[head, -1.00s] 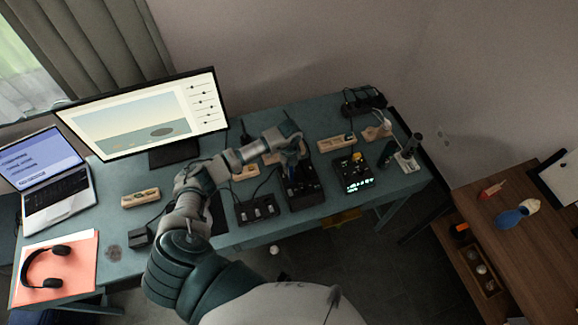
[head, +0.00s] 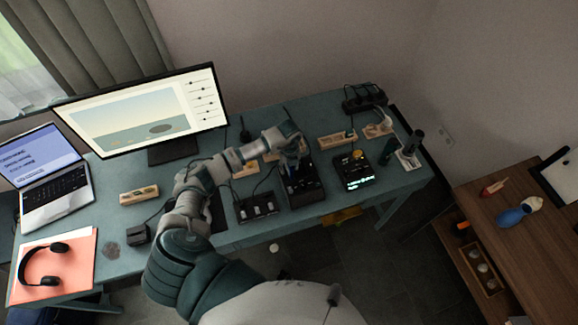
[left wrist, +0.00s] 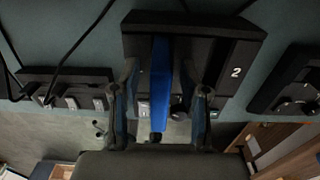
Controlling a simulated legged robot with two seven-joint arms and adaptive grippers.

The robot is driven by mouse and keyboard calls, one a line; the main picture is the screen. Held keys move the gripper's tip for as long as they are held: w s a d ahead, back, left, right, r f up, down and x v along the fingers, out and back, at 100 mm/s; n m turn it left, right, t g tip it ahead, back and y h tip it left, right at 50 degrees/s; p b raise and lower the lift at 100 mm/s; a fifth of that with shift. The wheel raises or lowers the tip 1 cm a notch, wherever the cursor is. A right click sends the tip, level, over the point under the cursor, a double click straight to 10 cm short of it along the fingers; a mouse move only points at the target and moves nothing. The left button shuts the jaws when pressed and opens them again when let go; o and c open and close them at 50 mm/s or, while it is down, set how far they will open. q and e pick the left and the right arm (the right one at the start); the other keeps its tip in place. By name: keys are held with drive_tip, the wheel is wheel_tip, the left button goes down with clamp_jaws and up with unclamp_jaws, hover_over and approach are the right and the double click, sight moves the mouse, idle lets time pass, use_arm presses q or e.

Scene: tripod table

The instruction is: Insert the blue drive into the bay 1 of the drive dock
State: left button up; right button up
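The drive dock (head: 305,197) is a black box on the teal desk. It also shows in the left wrist view (left wrist: 222,50), with a white "2" on its right part. The blue drive (left wrist: 161,85) is a narrow upright slab at the left part of the dock, left of the "2". How deep it sits is hidden. My left gripper (left wrist: 160,75) is over the dock, with one finger on each side of the drive and visible gaps between. In the head view my left gripper (head: 293,160) hides most of the drive. My right gripper is out of view.
A black box with cables (head: 257,207) stands left of the dock, and a black device with a lit display (head: 354,170) stands right of it. Wooden blocks (head: 337,139) lie behind. A monitor (head: 145,112) and laptop (head: 50,180) fill the desk's left.

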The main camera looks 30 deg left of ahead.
use_arm(q)
wheel_tip(320, 180, up, 12)
drive_tip(key=shift+w+f, duration=0.1)
drive_tip(key=shift+w, duration=0.05)
idle(0.4)
idle(0.4)
